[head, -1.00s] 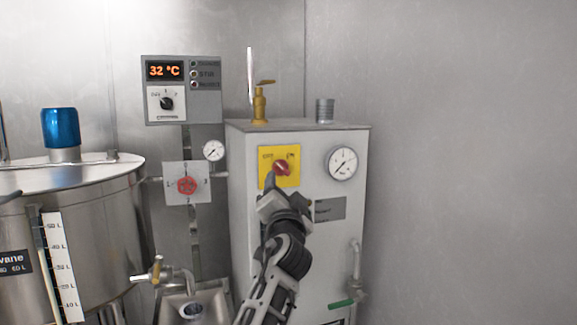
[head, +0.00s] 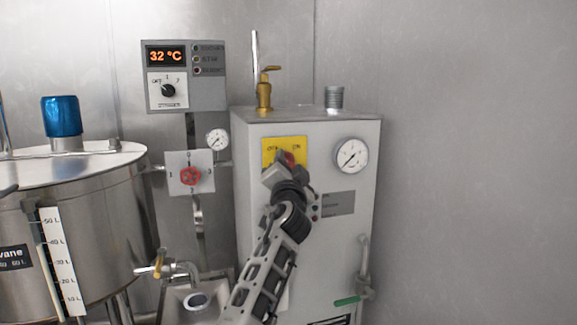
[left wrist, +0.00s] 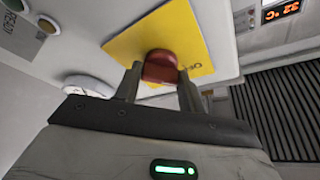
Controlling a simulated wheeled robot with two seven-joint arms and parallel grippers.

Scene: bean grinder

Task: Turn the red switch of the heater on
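The heater (head: 340,220) is a grey cabinet with a yellow plate (head: 269,147) on its front. The red switch (head: 289,158) sits on this plate, partly hidden by my left gripper (head: 283,165). In the left wrist view, the red switch (left wrist: 160,68) stands between the two fingers of my left gripper (left wrist: 160,85). The fingers bracket it closely on both sides, with no clear gap, so the gripper looks shut on it. My right gripper is not in view.
A round gauge (head: 351,156) is to the right of the switch. A brass valve (head: 264,90) stands on the heater top.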

